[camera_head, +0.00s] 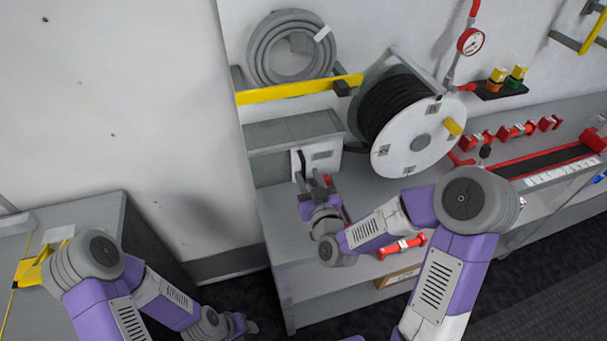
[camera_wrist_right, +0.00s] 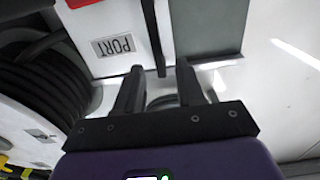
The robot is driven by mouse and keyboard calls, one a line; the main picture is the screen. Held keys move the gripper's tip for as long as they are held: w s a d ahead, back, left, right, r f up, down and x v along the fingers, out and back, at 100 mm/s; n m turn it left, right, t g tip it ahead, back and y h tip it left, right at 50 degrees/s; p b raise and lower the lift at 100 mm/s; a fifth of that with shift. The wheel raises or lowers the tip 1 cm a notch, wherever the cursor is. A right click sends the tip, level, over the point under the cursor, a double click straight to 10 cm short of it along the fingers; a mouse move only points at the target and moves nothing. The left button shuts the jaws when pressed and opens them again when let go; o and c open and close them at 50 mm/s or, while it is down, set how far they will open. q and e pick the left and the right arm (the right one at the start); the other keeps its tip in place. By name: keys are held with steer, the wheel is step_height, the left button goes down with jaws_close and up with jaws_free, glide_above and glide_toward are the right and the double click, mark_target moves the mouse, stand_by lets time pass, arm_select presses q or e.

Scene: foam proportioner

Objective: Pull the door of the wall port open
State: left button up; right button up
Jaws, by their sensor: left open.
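The wall port is a white box (camera_head: 322,157) on the grey bench, left of the hose reel. Its white door face carries a PORT label in the right wrist view (camera_wrist_right: 115,45). A dark upright bar handle (camera_wrist_right: 152,32) stands at the door's edge; it also shows in the head view (camera_head: 301,163). I cannot tell if the door is ajar. My right gripper (camera_wrist_right: 158,78) is open in front of the port, fingers apart, with the handle's near end roughly between the fingertips and no clear contact. My left gripper (camera_head: 238,324) is open and low at the bottom edge, far from the port.
A hose reel (camera_head: 400,120) stands right beside the port. A yellow bar (camera_head: 300,88) and coiled grey hose (camera_head: 290,48) are on the wall above. Red fittings (camera_head: 515,132) lie further right on the bench. Floor between the two benches is open.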

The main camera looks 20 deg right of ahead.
mark_target(304, 168)
steer(key=w, duration=0.5)
steer(key=shift+s, duration=0.1)
jaws_close()
steer(key=shift+a, duration=0.1)
